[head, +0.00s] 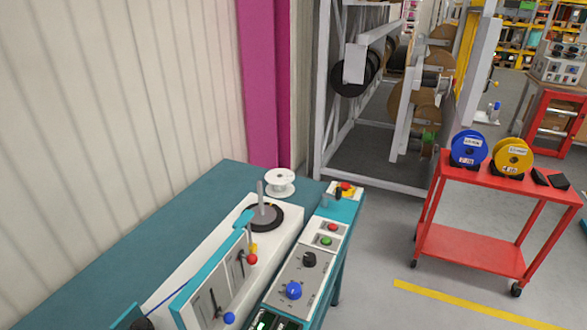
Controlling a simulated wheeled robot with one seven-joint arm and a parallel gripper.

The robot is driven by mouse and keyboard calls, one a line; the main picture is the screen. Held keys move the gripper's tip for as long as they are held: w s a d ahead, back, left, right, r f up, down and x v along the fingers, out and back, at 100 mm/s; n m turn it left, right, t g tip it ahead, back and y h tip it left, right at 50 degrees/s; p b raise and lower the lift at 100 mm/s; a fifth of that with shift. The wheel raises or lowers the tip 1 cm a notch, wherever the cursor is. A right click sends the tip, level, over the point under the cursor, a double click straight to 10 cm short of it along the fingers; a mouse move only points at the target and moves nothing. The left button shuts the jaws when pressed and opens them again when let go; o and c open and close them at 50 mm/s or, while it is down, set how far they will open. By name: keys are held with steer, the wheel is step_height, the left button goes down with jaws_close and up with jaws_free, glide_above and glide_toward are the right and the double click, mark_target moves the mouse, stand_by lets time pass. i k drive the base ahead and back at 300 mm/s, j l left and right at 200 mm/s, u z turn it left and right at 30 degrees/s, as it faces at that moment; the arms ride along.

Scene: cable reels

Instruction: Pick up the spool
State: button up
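A white spool (280,182) lies flat, flange up, at the far end of the teal workbench (200,205), just behind the winding machine. A blue spool (469,148) and a yellow spool (513,156) stand upright side by side on the top of the red cart (500,181) at the right, each with a white label. My gripper is not in the head view, so its place and state are hidden.
The white winding machine (275,240) has a dark round plate with an upright spindle, close in front of the white spool. A control panel (300,275) with knobs and buttons runs beside it. A grey reel rack (385,177) stands behind. Grey floor is open between bench and cart.

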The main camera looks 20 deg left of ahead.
mark_target(280, 180)
steer(key=i, duration=2.7)
steer(key=i+u, duration=0.25)
steer(key=u, duration=0.15)
steer(key=i+l+u, duration=0.1)
steer(key=i+u, duration=0.15)
steer(key=u, duration=0.15)
steer(key=i+l+u, duration=0.2)
steer(key=u, duration=0.15)
steer(key=i+l+u, duration=0.2)
steer(key=u, duration=3.35)
